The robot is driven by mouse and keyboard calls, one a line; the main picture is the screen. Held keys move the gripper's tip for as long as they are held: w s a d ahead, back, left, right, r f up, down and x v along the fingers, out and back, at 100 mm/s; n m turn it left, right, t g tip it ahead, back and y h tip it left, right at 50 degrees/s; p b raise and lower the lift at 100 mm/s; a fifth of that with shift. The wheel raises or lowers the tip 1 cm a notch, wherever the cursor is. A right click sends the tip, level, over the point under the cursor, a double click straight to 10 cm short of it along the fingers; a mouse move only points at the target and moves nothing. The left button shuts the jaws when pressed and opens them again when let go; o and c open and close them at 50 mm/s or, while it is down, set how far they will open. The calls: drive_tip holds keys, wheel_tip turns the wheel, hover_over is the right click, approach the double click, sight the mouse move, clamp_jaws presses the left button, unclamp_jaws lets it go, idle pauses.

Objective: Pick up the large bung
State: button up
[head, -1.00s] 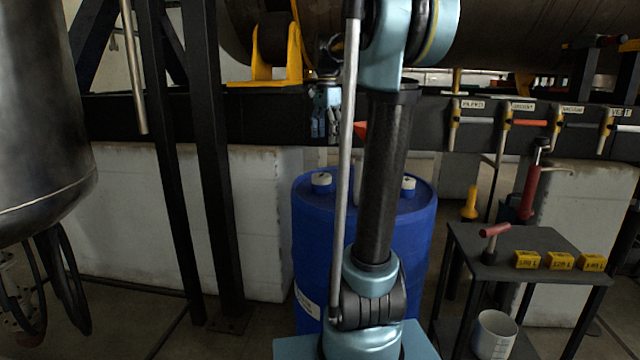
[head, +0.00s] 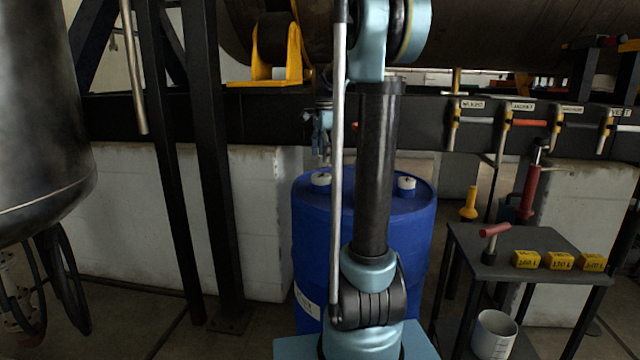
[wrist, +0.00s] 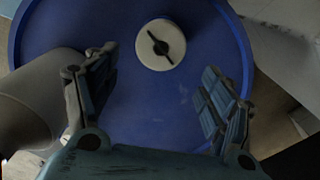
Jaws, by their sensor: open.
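A blue drum (head: 365,240) stands upright behind my arm. Two pale bungs sit on its top: a left bung (head: 321,179) and a right bung (head: 407,184). I cannot tell for certain from their size which is the large one. My gripper (head: 321,150) is open and empty above the left side of the drum top, over the left bung. In the wrist view, one round white bung (wrist: 160,45) with a dark cross-bar shows ahead, between the spread fingers of my gripper (wrist: 158,66) and apart from them.
A dark trolley (head: 520,245) at right holds a red-handled tool (head: 494,235) and yellow blocks (head: 560,261); a white bucket (head: 494,335) is below. A dark beam (head: 260,118) runs behind the gripper. Black posts (head: 213,170) and a tank (head: 40,120) stand left.

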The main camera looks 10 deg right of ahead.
sight(323, 173)
drive_tip(key=shift+a+f, duration=0.1)
drive_tip(key=shift+f, duration=3.55)
drive_tip(key=c, duration=1.1)
